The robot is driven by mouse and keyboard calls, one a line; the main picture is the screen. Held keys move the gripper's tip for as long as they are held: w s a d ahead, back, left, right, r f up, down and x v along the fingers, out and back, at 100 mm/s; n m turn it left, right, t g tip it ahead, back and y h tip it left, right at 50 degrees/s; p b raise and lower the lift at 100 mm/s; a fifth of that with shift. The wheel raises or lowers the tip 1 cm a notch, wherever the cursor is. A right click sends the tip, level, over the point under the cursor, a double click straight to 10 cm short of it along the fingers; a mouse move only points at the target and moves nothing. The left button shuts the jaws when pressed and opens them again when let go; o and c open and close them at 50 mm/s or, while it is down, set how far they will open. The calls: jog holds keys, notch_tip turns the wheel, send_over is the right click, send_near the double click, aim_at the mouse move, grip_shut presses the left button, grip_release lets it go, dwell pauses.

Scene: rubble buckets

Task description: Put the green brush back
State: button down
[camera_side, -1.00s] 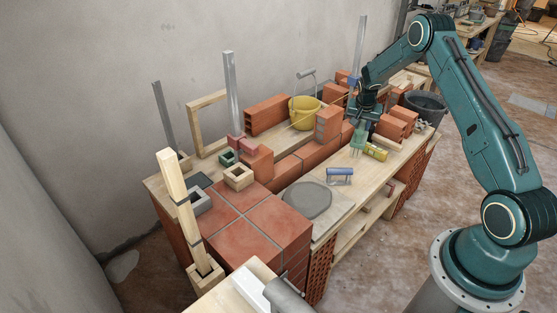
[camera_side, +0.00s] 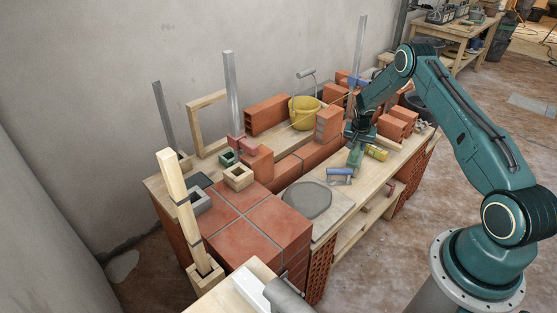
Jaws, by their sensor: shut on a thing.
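The green brush (camera_side: 354,157) is just below my gripper (camera_side: 356,140), over the front of the wooden bench. My gripper points down and is shut on the brush's upper part. I cannot tell whether the brush's lower end touches the bench top or hangs just above it. A small green square holder (camera_side: 227,158) stands farther left on the bench, next to a red one (camera_side: 241,142) and a wooden one (camera_side: 240,178).
A blue-handled tool (camera_side: 339,175) lies close left of the brush, and a yellow level (camera_side: 376,152) close right. A grey mortar patch (camera_side: 307,200) lies farther left. A yellow bucket (camera_side: 304,111) and brick blocks (camera_side: 329,122) stand behind.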

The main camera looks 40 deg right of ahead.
jog(key=shift+f, duration=0.5)
jog(key=c, duration=1.2)
grip_release()
jog(key=shift+o, duration=0.2)
jog(key=shift+v, duration=6.1)
